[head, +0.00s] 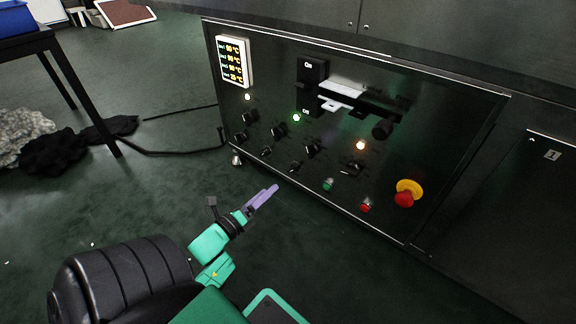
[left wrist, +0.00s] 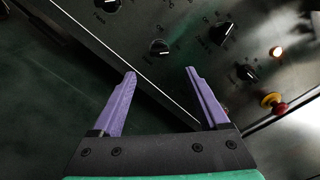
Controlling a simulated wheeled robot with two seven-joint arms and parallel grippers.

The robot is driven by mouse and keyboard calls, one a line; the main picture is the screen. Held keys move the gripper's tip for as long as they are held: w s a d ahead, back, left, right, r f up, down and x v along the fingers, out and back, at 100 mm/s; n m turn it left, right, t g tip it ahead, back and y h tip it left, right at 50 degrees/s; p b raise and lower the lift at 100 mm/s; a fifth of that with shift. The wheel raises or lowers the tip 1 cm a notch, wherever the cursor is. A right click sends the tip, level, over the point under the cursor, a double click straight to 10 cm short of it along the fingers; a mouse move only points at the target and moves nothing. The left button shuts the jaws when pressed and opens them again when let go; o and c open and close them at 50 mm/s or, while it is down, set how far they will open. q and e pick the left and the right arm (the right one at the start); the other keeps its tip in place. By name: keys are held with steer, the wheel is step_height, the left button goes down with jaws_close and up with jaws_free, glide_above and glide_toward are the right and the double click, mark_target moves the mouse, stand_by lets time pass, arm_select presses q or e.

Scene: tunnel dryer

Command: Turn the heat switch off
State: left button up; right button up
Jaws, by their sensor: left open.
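The dark control panel (head: 455,140) carries several black rotary knobs, among them one at its middle (head: 312,149) and one below the orange lamp (head: 355,169). Their labels are too small in the head view to tell which is the heat switch. My left gripper (head: 270,190) is open and empty, in front of the panel's lower edge and apart from it. In the left wrist view, its two purple fingers (left wrist: 161,72) are spread, with a black knob (left wrist: 159,47) beyond them and another knob (left wrist: 220,33) up to the right. My right gripper is not in view.
A red and yellow mushroom button (head: 405,193), a green button (head: 328,184) and a red button (head: 365,205) sit low on the panel. Two slide switches (head: 312,72) and a temperature display (head: 233,60) are above. A cable (head: 180,152) lies on the floor at left.

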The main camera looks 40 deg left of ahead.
mark_target(290, 171)
arm_select(q)
steer(key=w+b, duration=0.1)
steer(key=w, duration=0.2)
steer(key=w+b, duration=0.2)
steer(key=w, duration=0.1)
steer(key=w+b, duration=0.1)
steer(key=w, duration=0.3)
steer(key=shift+w+a+f+b, duration=0.1)
steer(key=shift+f+b, duration=0.15)
steer(key=shift+b, duration=0.05)
steer(key=shift+w+r, duration=0.15)
steer(key=shift+w, duration=0.2)
steer(key=shift+c, duration=0.3)
